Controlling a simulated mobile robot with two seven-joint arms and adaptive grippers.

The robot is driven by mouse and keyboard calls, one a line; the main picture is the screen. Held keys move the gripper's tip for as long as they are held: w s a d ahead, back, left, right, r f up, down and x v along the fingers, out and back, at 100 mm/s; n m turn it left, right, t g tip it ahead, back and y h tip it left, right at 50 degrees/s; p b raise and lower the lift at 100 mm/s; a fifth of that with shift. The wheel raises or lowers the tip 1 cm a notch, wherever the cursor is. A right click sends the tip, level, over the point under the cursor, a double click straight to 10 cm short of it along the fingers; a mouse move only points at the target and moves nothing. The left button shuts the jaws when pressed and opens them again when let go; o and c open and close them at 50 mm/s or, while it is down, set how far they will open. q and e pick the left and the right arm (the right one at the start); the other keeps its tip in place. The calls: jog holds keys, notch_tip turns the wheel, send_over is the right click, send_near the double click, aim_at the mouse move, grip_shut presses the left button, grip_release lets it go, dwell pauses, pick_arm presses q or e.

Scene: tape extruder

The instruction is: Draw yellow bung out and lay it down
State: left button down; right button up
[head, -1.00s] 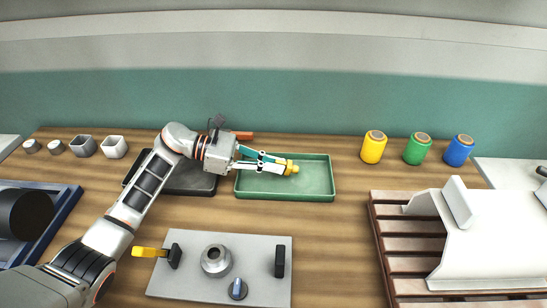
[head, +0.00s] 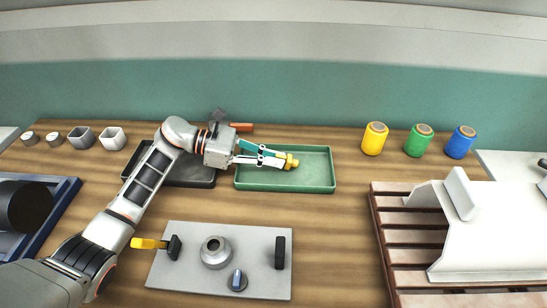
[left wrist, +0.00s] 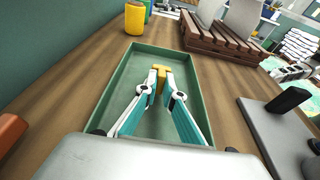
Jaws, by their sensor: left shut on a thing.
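The yellow bung (head: 289,161) is between the fingertips of my left gripper (head: 280,161), which is shut on it. It is over the green tray (head: 310,186), inside the outline of its rim. The left wrist view shows the bung (left wrist: 160,70) at the fingertips, above the floor of the tray (left wrist: 118,92); whether it touches the floor I cannot tell. A grey ring-shaped fitting (head: 215,251) with an open hole stands on the grey plate (head: 190,285). My right gripper is not in view.
The plate also carries a yellow-handled lever (head: 150,243), a blue-grey knob (head: 237,281) and a black post (head: 280,252). A dark tray (head: 190,176) lies under my left arm. Yellow (head: 375,138), green and blue spools stand at the back right, beyond a slatted rack (head: 395,236).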

pick_arm(q)
jog(key=shift+f, duration=0.1)
dwell(0.3)
jog(key=c, duration=2.1)
grip_release()
jog(key=v, duration=1.2)
